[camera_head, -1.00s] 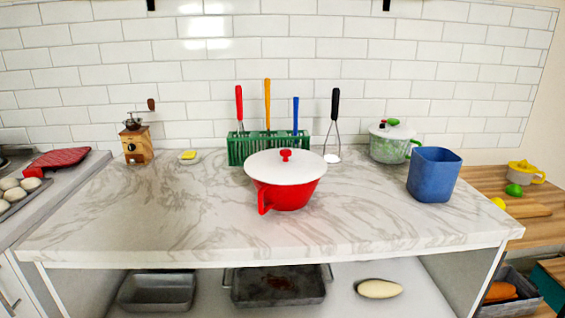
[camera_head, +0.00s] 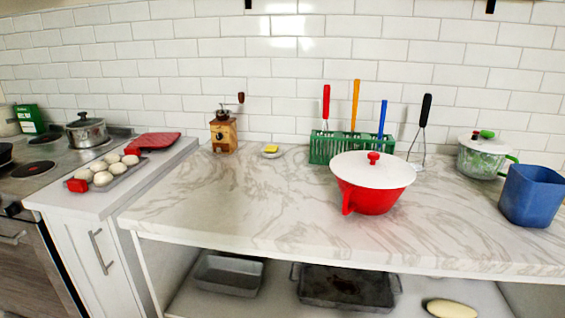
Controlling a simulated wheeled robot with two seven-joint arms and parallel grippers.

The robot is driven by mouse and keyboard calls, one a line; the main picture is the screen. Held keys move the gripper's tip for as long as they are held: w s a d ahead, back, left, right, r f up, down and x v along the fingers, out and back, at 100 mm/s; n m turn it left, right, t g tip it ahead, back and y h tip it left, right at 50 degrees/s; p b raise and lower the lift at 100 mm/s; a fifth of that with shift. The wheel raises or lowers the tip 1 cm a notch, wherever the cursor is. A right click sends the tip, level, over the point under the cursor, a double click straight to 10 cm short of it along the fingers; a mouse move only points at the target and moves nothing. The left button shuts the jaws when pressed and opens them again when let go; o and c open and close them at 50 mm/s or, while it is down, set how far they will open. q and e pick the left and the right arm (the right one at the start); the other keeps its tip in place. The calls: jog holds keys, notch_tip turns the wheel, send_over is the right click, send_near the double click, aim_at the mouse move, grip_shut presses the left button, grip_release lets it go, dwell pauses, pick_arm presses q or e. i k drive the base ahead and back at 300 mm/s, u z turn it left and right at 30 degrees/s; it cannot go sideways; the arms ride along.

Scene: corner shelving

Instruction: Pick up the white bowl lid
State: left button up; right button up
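The white bowl lid (camera_head: 372,169) with a red knob (camera_head: 374,158) rests on top of the red bowl (camera_head: 372,198). The bowl stands on the marble counter, right of the middle of the head view, in front of the green utensil rack. The lid looks level and covers the bowl's opening. Neither of my grippers is in view.
Behind the bowl stands the green rack (camera_head: 322,147) with upright utensils. A blue container (camera_head: 532,195) and a glass pot (camera_head: 481,157) stand to the right. A wooden grinder (camera_head: 223,134) stands at the back left. The marble counter's (camera_head: 240,215) front left is clear.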

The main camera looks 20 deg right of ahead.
aim_at(369, 168)
jog(key=u, duration=0.95)
jog(key=i, duration=1.35)
jog(key=z, duration=2.6)
